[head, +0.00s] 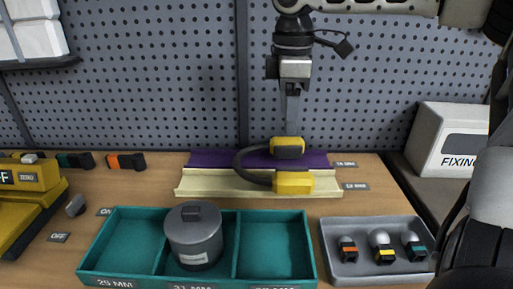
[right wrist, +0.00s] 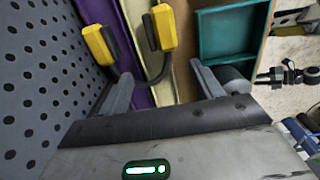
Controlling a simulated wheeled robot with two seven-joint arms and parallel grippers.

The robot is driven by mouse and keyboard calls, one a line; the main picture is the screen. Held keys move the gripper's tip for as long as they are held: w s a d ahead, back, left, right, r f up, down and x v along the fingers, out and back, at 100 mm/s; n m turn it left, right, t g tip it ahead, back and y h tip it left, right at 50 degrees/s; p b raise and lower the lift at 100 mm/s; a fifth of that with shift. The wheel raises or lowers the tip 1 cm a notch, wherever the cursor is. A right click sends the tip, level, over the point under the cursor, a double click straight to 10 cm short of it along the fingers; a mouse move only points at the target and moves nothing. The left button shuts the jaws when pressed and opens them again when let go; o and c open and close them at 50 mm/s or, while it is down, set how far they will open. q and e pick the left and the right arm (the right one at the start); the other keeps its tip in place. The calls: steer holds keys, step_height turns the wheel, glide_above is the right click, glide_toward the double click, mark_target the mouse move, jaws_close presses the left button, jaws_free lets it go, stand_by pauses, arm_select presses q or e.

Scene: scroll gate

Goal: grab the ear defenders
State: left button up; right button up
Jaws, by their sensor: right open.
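The ear defenders have two yellow cups (head: 293,182) and a dark curved band (head: 241,160). They lie across a purple strip (head: 215,159) and a cream strip (head: 215,184) at the back of the bench, with the band bowed to the left. My right gripper (head: 291,122) points down just above the far cup. In the right wrist view its fingers (right wrist: 160,72) are spread apart with nothing held. The yellow cups (right wrist: 164,28) show beyond the fingertips, and part of the band (right wrist: 158,78) shows between the fingers. My left gripper is not seen.
A teal tray (head: 132,212) with compartments stands in front, holding a grey lidded pot (head: 194,238). A grey tray (head: 335,267) with small knobs is at right. A white box (head: 443,140) stands back right. A pegboard (head: 180,80) rises close behind.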

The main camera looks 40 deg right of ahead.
steer(key=b, duration=0.1)
glide_toward(284, 175)
steer(key=f, duration=0.3)
steer(key=d+f, duration=0.1)
steer(key=f, duration=0.1)
steer(key=shift+f, duration=0.25)
steer(key=shift+a+f, duration=0.25)
steer(key=shift+f, duration=1.1)
steer(key=shift+a+f, duration=0.2)
steer(key=shift+f, duration=1.15)
steer(key=c, duration=1.2)
